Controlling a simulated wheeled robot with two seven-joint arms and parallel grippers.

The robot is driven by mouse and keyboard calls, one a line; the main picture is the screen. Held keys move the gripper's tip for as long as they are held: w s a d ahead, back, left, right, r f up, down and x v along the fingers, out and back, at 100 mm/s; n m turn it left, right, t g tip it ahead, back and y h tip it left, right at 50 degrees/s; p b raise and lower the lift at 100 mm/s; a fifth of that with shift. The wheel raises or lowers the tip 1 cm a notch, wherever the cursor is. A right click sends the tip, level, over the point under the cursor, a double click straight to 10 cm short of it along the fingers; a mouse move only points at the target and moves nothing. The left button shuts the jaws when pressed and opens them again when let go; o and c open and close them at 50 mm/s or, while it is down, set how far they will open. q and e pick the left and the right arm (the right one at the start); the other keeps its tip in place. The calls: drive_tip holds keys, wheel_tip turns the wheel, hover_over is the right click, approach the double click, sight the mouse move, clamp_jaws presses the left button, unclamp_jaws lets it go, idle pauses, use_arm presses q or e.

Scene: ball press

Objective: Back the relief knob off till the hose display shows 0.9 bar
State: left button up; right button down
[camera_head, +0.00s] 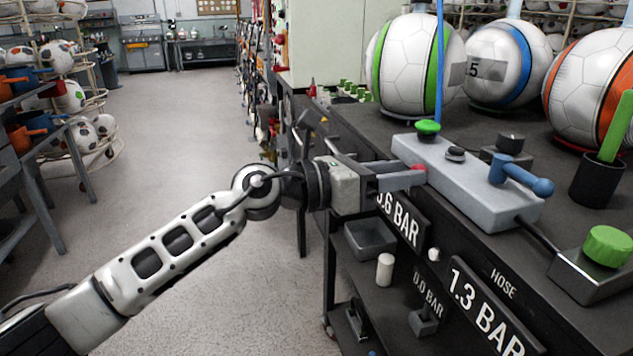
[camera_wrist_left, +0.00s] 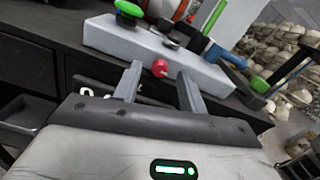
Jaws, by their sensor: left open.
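The hose display (camera_head: 485,311) on the bench front reads 1.3 BAR, with HOSE printed above it. A grey press box (camera_head: 458,182) lies along the bench edge. A small red knob (camera_head: 417,170) sticks out of its front side; I see no label on it. My left gripper (camera_head: 408,179) is open at this knob. In the left wrist view, the red knob (camera_wrist_left: 160,68) shows between and just beyond the fingertips (camera_wrist_left: 159,80); contact cannot be told. A green knob (camera_head: 428,128) and a blue lever (camera_head: 520,176) sit on the box top. My right gripper is out of view.
Another display (camera_head: 399,219), partly hidden by my gripper, reads 0.6 BAR. A green button (camera_head: 607,246) on a grey block stands at the right. Several balls (camera_head: 418,65) stand behind the box. A grey tray (camera_head: 370,240) sits under the bench edge.

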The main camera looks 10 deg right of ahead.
use_arm(q)
drive_tip(key=s+a+b, duration=0.1)
drive_tip(key=s+a, duration=0.1)
drive_tip(key=a, duration=1.2)
drive_tip(key=shift+a+b, duration=0.3)
drive_tip(key=shift+b, duration=0.05)
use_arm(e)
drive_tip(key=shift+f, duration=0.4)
use_arm(q)
drive_tip(key=w+d+m+p, duration=0.2)
drive_tip(key=d+m, duration=0.2)
drive_tip(key=d, duration=1.2)
drive_tip(key=shift+m+p, duration=0.3)
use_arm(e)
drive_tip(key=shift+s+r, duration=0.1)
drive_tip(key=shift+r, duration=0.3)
